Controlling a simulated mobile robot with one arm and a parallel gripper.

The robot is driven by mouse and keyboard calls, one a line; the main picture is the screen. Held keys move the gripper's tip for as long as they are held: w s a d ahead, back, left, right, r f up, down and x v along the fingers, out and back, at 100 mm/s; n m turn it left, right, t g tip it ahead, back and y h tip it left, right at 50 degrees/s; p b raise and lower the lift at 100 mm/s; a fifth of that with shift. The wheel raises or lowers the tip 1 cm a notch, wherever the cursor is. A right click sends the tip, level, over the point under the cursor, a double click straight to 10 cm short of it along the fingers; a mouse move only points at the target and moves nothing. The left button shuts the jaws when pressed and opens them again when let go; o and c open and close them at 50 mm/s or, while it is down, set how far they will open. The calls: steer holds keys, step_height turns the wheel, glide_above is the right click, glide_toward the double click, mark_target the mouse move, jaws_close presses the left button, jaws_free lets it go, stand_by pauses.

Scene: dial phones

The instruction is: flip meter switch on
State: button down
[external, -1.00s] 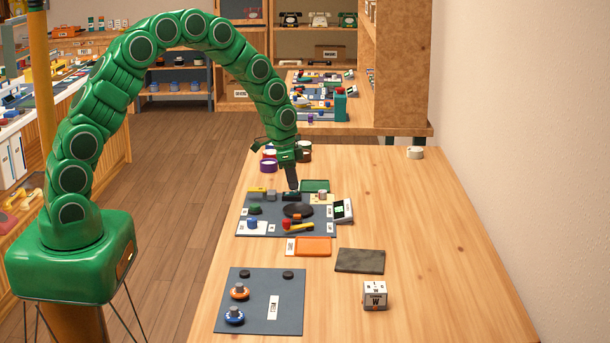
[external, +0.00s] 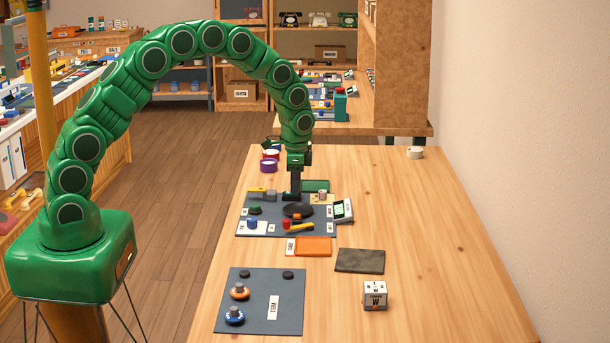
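A small white box with a green face (external: 343,210) stands at the right edge of the far blue-grey mat (external: 276,232). It looks like the meter, but its switch is too small to make out. My gripper (external: 293,193) points straight down over the back of that mat, left of the white box and apart from it. Its dark tip is at a small black piece behind a round black disc (external: 298,210). I cannot tell whether it touches that piece or whether the fingers are open or shut.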

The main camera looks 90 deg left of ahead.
mark_target(283, 200)
steer(key=shift+d+f+g, duration=0.15)
steer(key=shift+f+g, duration=0.45)
steer(key=shift+f, duration=0.15)
steer(key=shift+s+f, duration=0.1)
steer(key=shift+s+d+f+g, duration=0.15)
steer(key=shift+s+f, duration=0.05)
steer(key=shift+s, duration=0.6)
steer(key=shift+s+d+f+g, duration=0.1)
steer(key=shift+s+f+g, duration=0.05)
steer(key=shift+s, duration=0.6)
steer(key=w+r, duration=0.4)
steer(key=r, duration=1.2)
steer(key=shift+a+t, duration=0.3)
steer(key=shift+t, duration=0.1)
steer(key=shift+r, duration=0.1)
